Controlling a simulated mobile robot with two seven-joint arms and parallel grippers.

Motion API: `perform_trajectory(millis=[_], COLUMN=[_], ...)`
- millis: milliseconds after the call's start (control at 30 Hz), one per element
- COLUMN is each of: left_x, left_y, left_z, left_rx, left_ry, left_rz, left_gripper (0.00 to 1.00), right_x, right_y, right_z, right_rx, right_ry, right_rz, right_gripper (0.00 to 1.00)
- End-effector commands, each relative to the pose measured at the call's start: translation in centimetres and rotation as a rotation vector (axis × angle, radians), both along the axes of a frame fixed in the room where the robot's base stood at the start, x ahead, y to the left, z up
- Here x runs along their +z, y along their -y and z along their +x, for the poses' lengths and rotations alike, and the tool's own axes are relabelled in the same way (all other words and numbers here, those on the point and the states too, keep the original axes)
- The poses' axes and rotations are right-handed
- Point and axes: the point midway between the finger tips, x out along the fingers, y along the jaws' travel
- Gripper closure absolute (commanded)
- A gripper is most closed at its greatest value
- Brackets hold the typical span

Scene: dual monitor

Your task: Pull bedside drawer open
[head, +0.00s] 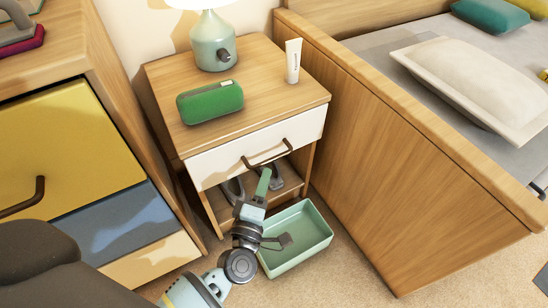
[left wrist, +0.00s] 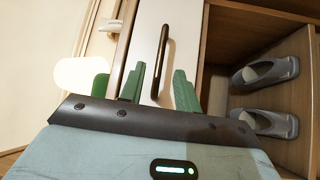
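The bedside table (head: 160,82) is wooden with one white drawer (head: 217,166), whose front looks flush with the body. A dark bar handle (head: 267,155) runs across the drawer front. My left gripper (head: 265,172) has green fingers and is just below and in front of the handle. In the left wrist view, the fingers stand apart, with the handle (left wrist: 161,50) reaching into the space between them and the white drawer front (left wrist: 140,50) beyond. I cannot tell whether either finger touches the handle. My right gripper is not in view.
A mint bin (head: 310,238) stands on the floor beside my left arm. Grey shoes (left wrist: 265,122) sit on the open shelf below the drawer. A lamp (head: 212,42), green case (head: 209,102) and white tube (head: 293,61) stand on top. The bed frame (head: 420,170) is close on the right.

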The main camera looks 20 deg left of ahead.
Motion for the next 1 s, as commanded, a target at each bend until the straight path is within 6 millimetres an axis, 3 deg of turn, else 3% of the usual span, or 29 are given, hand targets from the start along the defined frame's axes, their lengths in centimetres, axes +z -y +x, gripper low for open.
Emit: perform_trajectory(millis=[400, 833, 1000], left_x=[0.6, 0.9, 0.9], left_y=[-0.6, -0.8, -0.8], left_z=[5.8, 6.9, 6.8], left_rx=[0.0, 0.0, 0.0], left_ry=[0.001, 0.0, 0.0], left_rz=[0.0, 0.0, 0.001], left_gripper=[0.68, 0.68, 0.87], right_x=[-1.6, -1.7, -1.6], right_y=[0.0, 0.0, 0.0], right_z=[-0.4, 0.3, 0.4], right_rx=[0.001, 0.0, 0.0], right_ry=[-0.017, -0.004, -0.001], right_rz=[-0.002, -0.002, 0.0], right_gripper=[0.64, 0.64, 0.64])
